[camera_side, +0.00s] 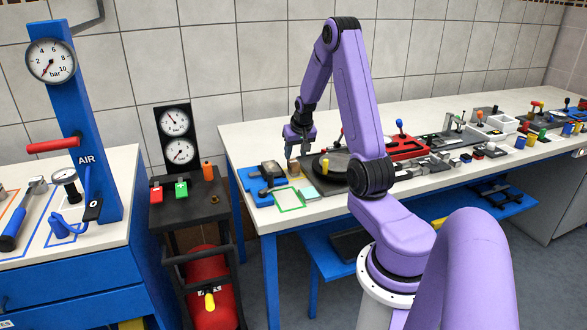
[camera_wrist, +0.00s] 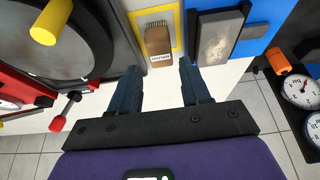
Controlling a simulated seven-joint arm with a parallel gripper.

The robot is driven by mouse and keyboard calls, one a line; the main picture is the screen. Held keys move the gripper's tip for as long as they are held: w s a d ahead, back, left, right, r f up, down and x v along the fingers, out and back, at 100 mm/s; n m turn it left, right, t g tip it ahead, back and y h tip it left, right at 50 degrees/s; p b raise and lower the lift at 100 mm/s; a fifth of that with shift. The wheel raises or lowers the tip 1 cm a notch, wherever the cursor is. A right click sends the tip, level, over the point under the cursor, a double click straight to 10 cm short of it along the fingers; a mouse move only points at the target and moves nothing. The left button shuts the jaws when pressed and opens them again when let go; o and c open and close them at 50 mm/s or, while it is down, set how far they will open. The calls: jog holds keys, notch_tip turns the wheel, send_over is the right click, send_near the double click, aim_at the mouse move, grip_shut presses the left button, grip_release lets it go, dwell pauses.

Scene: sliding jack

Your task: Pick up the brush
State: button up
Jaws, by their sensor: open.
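The brush (camera_wrist: 158,45) is a small brown wooden block with dark lettering and bristles at its far end. In the wrist view it lies inside a yellow outline (camera_wrist: 178,28), just beyond my fingertips. In the side view the brush (camera_side: 293,166) is a small tan block on the bench, below my gripper (camera_side: 299,148). My gripper also shows in the wrist view (camera_wrist: 160,66), with its two dark fingers apart and nothing between them. The brush lines up roughly with the gap between the fingers. It is not held.
A grey block on a blue holder (camera_wrist: 217,38) lies right of the brush in the wrist view. A dark round plate with a yellow knob (camera_wrist: 43,33) and a red-handled lever (camera_wrist: 58,122) lie left. Tools crowd the white bench (camera_side: 238,150) further right in the side view.

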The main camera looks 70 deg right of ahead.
aim_at(294, 162)
jog(key=shift+a+x, duration=0.2)
jog(key=shift+x, duration=3.15)
jog(key=shift+s+f, duration=0.1)
jog(key=shift+s, duration=0.05)
jog(key=c, duration=0.7)
jog(key=shift+r, duration=0.4)
notch_tip(294, 162, up, 3)
jog(key=shift+s+a+r, duration=0.1)
jog(key=shift+s+a, duration=0.05)
jog(key=s+a+r, duration=0.4)
jog(key=s, duration=0.1)
jog(key=s+a+r, duration=0.4)
jog(key=a+r, duration=0.1)
jog(key=shift+s+a, duration=0.2)
jog(key=shift+s, duration=0.2)
